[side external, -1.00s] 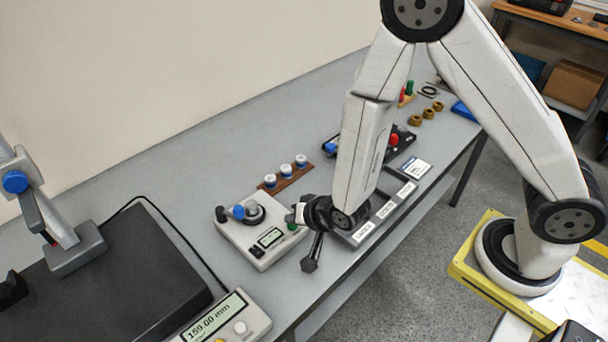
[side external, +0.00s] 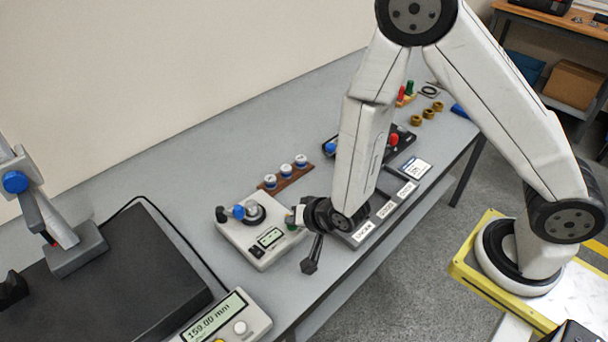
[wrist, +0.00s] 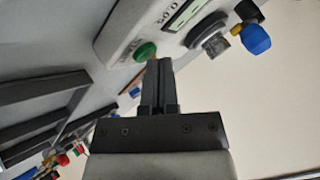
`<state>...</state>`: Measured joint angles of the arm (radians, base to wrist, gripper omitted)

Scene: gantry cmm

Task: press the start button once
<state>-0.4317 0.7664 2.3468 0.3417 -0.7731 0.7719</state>
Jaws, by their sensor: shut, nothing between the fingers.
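The green start button (wrist: 145,51) is on the front of a pale control unit (wrist: 120,30). In the side view the unit (side external: 231,235) sits on the bench, and the button (side external: 292,228) is partly hidden by my wrist. My gripper (wrist: 158,63) is shut and empty, its fingertips right beside the button in the wrist view. I cannot tell whether they touch it. In the side view the gripper (side external: 299,214) is over the unit's right edge, its fingers hardly visible.
The unit also carries a grey round knob (wrist: 208,35) and a blue knob (wrist: 257,40). A brown rack (side external: 271,187) with several white and blue pieces stands behind. A labelled grey tray (side external: 370,228) is to the right, a black plate (side external: 150,265) and a 159.00 mm readout (side external: 215,315) to the left.

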